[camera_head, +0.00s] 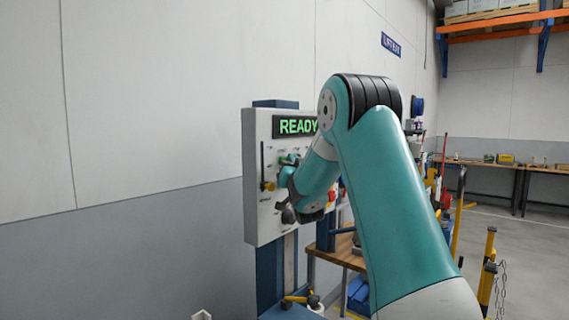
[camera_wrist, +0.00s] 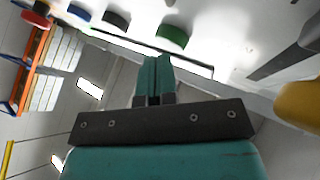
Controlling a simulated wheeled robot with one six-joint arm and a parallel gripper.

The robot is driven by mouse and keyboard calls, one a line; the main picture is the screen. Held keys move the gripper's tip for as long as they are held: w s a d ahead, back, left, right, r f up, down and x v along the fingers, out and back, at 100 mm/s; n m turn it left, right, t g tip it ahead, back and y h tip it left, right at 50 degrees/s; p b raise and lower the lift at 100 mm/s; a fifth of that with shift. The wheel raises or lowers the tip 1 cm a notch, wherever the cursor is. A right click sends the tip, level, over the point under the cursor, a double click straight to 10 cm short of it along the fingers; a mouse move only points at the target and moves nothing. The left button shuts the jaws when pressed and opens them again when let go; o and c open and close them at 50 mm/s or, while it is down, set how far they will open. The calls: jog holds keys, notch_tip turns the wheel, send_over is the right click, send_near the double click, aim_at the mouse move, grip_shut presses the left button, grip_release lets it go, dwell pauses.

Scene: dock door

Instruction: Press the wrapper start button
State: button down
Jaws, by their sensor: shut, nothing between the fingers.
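A pale control panel (camera_head: 256,212) on a blue post faces my arm, with a display reading READY (camera_head: 297,126) in green at its top. In the wrist view a green button (camera_wrist: 173,37) stands out from the panel face, just beyond and slightly right of my fingertips. My gripper (camera_wrist: 156,62) is shut and empty, its teal fingers pointing towards the panel. I cannot tell whether the tips touch the green button. In the head view the green button (camera_head: 288,158) shows only partly behind my gripper. The button labels are too small to read.
Black (camera_wrist: 116,20), blue (camera_wrist: 78,12) and red (camera_wrist: 36,20) controls sit along the panel, left of the green button in the wrist view. A lever with a yellow knob (camera_head: 268,186) is on the panel's left. A wooden table (camera_head: 341,252) stands behind my arm.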

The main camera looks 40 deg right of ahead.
jog(key=shift+w+b, duration=0.3)
jog(key=shift+w, duration=0.15)
jog(key=shift+s, duration=0.1)
dwell(0.5)
jog(key=shift+s+p, duration=0.7)
jog(key=shift+s, duration=0.15)
